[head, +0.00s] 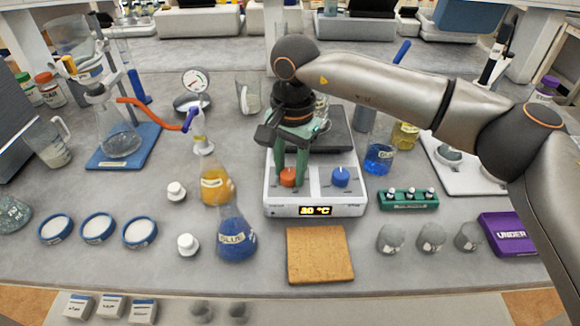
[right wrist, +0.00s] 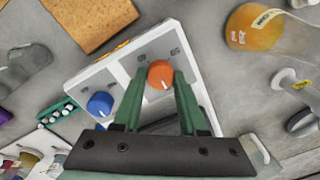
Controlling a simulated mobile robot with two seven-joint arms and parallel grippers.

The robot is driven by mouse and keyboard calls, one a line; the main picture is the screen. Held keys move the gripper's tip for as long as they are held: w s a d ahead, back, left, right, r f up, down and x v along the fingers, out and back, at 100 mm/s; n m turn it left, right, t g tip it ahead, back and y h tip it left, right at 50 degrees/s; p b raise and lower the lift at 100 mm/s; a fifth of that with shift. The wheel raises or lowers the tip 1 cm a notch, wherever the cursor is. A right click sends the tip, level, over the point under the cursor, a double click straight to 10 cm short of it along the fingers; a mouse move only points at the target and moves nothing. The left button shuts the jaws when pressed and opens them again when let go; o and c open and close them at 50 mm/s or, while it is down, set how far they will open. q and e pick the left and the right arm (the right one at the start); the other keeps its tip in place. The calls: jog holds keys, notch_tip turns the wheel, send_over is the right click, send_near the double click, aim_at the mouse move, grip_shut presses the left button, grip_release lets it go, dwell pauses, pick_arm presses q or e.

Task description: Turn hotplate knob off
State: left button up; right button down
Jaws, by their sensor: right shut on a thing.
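The white hotplate (head: 318,207) stands in the middle of the bench. Its front display reads what looks like 80 °C. An orange knob (head: 288,178) is on the left of its control panel and a blue knob (head: 340,177) on the right. My right gripper (head: 290,172) reaches down from above with its green fingers around the orange knob, shut on it. In the right wrist view the orange knob (right wrist: 160,74) sits between the fingertips (right wrist: 160,80), and the blue knob (right wrist: 100,104) is apart from them. My left gripper is not in view.
A cork mat (head: 320,256) lies in front of the hotplate. The orange-liquid flask (head: 216,182) and the blue flask (head: 236,238) stand to its left. A green vial rack (head: 408,200) and a beaker of blue liquid (head: 379,158) are to its right.

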aim_at(292, 175)
jog(key=shift+c, duration=2.3)
grip_release()
jog(key=shift+r, duration=0.1)
notch_tip(292, 175, up, 12)
jog(key=shift+s+d+r, duration=0.15)
jog(key=shift+d+r, duration=0.05)
